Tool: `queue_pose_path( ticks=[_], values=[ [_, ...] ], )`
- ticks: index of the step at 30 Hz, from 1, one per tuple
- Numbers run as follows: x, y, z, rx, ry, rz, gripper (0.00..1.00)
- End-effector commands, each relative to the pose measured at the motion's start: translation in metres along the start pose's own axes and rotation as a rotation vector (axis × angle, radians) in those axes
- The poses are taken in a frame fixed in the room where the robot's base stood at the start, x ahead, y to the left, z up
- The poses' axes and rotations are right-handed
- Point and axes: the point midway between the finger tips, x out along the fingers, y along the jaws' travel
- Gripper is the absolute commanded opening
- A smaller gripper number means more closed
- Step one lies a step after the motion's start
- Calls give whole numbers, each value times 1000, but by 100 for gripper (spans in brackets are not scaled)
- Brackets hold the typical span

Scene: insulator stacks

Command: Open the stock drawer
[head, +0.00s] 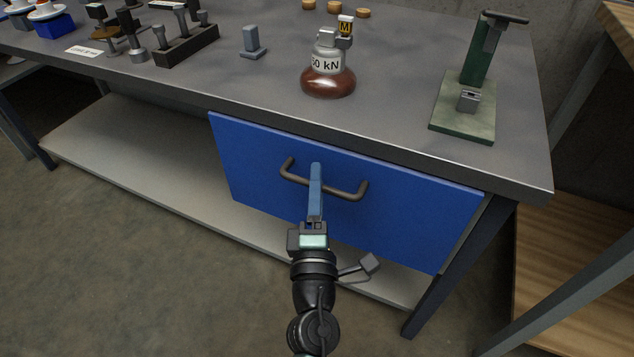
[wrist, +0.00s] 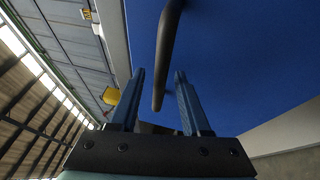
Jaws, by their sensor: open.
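The stock drawer has a plain blue front (head: 255,175) under the bench top, and I see no open gap above it. A dark bar handle (head: 345,192) is fixed across its upper middle. My gripper (head: 316,168) is at the middle of the handle, its blue fingers covering part of the bar in the head view. In the wrist view the handle (wrist: 166,50) runs between the two open fingertips (wrist: 160,72), with a gap on each side. The wrist view also shows the blue drawer front (wrist: 245,60) close ahead.
On the bench top (head: 400,110) stand a brown-based weight marked kN (head: 327,82), a green stand (head: 465,105), a small grey block (head: 254,42) and a dark tool rack (head: 187,45). A lower shelf (head: 130,140) runs below. The floor (head: 120,260) in front is clear.

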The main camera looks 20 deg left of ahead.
Motion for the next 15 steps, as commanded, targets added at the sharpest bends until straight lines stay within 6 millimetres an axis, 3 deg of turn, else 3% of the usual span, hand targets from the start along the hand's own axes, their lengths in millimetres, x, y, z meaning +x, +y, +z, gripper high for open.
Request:
queue_pose_path(
  ticks=[7, 15],
  values=[
    [1, 0, 0, 0, 0, 0, 47],
    [0, 0, 0, 0, 0, 1, 0]
  ],
)
